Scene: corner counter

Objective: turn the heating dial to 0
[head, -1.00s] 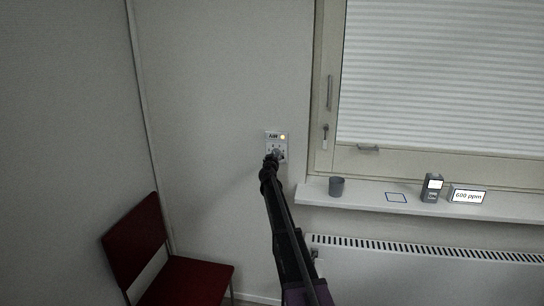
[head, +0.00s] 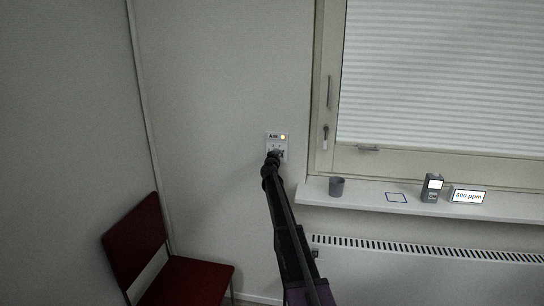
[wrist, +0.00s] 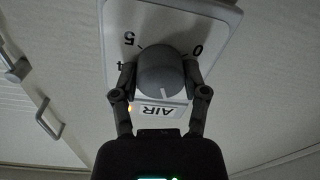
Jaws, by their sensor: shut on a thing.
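A round grey dial (wrist: 161,78) with a white pointer mark sits on a white wall panel (wrist: 172,22). In the wrist view the panel is upside down and labelled AIR; I see no heating label. Its scale shows 5, 0 and part of a 4. The pointer mark faces the AIR label, away from the 0. My gripper (wrist: 160,67) is shut on the dial, one finger at each side.
A window sill (head: 360,194) right of the panel holds a grey cup (head: 337,187), a blue square outline, a small grey device (head: 433,188) and a "600 ppm" display (head: 467,196). A white radiator (head: 430,275) is below. A red chair (head: 140,240) stands left.

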